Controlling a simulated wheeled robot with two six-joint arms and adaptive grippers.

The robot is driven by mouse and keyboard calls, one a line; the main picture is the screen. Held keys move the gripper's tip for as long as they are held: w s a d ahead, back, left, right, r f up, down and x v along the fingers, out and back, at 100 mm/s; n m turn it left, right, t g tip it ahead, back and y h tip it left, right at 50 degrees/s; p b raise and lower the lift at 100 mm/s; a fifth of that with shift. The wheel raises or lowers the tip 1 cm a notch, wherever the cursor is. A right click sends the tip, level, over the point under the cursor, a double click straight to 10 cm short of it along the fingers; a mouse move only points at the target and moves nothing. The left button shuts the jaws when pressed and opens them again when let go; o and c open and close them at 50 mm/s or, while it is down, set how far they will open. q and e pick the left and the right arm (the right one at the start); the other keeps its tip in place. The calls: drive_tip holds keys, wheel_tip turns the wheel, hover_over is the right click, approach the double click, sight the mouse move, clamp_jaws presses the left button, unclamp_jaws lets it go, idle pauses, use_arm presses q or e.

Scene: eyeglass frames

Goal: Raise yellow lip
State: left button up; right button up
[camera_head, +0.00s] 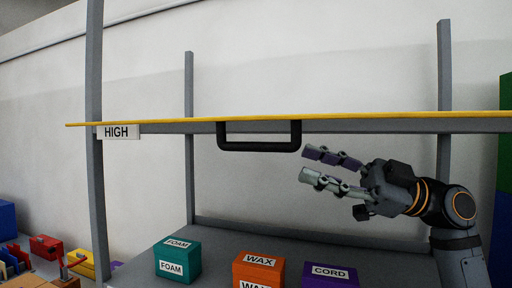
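The yellow lip (330,116) is a long, thin edge that runs across the view, near level, along the front of the upper shelf. A black U-shaped handle (258,147) hangs below its middle. My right gripper (304,163) is to the right of the handle and lower than the lip. Its two fingers point left and are spread apart, with nothing between them. The fingertips lie close to the handle's right side in the picture; I cannot tell the gap in depth. My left gripper is not in view.
A HIGH label (117,132) sits under the lip at left. Grey posts (97,200) stand at the sides. A teal FOAM box (178,261), an orange WAX box (259,268) and a purple CORD box (330,275) stand below. Small coloured items lie at lower left.

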sight(270, 151)
drive_tip(key=a+r+p, duration=0.1)
drive_tip(key=s+a+r+p, duration=0.1)
drive_tip(key=a, duration=0.1)
drive_tip(key=shift+s+a+p, duration=0.1)
drive_tip(key=shift+s+p, duration=0.05)
drive_tip(key=shift+p, duration=0.15)
drive_tip(key=p+x, duration=0.1)
drive_tip(key=x, duration=0.1)
drive_tip(key=p+x, duration=0.1)
drive_tip(key=x, duration=0.1)
drive_tip(key=w+p+x, duration=0.1)
drive_tip(key=x, duration=0.1)
drive_tip(key=shift+a+f, duration=0.25)
drive_tip(key=shift+f, duration=0.1)
drive_tip(key=shift+s+a, duration=0.15)
drive_tip(key=shift+a, duration=0.25)
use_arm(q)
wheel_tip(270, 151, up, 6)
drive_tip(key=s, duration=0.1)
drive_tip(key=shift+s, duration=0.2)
use_arm(e)
drive_tip(key=shift+c, duration=0.2)
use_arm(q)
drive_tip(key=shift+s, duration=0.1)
use_arm(e)
clamp_jaws()
